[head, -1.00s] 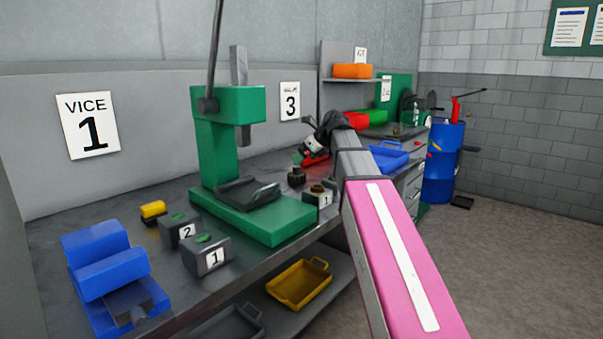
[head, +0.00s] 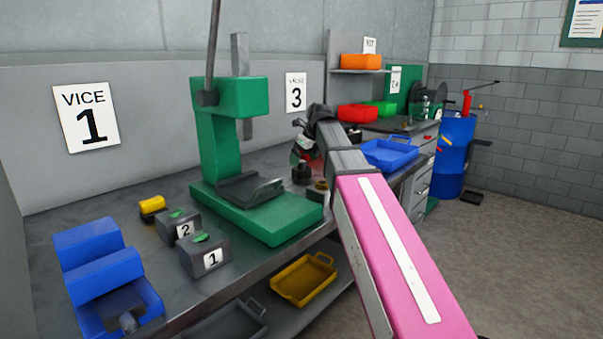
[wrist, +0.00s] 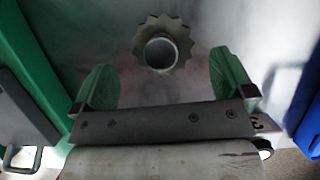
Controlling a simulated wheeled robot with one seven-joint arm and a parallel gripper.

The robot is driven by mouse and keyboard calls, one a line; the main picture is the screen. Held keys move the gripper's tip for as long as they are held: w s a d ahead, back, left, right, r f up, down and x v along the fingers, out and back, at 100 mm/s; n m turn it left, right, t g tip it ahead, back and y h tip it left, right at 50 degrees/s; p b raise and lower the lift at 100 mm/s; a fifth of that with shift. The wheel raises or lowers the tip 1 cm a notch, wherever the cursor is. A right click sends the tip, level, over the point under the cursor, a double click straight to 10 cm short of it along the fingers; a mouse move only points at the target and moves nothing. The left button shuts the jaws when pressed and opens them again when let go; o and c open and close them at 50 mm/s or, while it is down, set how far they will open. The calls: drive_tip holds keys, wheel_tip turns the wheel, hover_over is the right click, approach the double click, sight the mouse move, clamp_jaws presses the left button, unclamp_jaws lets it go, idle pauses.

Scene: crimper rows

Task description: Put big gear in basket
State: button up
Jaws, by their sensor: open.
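A toothed gear (wrist: 146,37) with a round raised hub lies on the grey bench, ahead of my gripper (wrist: 164,78) in the wrist view. My gripper's two green fingers are apart, with nothing between them. The gear sits just beyond the fingertips, roughly centred between them. In the head view a small dark round part (head: 302,173), probably this gear, stands on the bench right of the green press. My arm hides part of that area. A yellow basket (head: 303,280) with handles sits on the lower shelf, and a grey basket (head: 235,322) is beside it.
The green press (head: 255,215) stands left of the gear. A blue tray (head: 390,152) lies to the right, beyond my arm. Blocks marked 1 (head: 206,258) and 2 (head: 179,229) and a blue vice (head: 105,280) occupy the bench's near left.

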sight(304, 161)
drive_tip(key=shift+x, duration=2.4)
drive_tip(key=shift+d, duration=0.15)
drive_tip(key=c, duration=1.3)
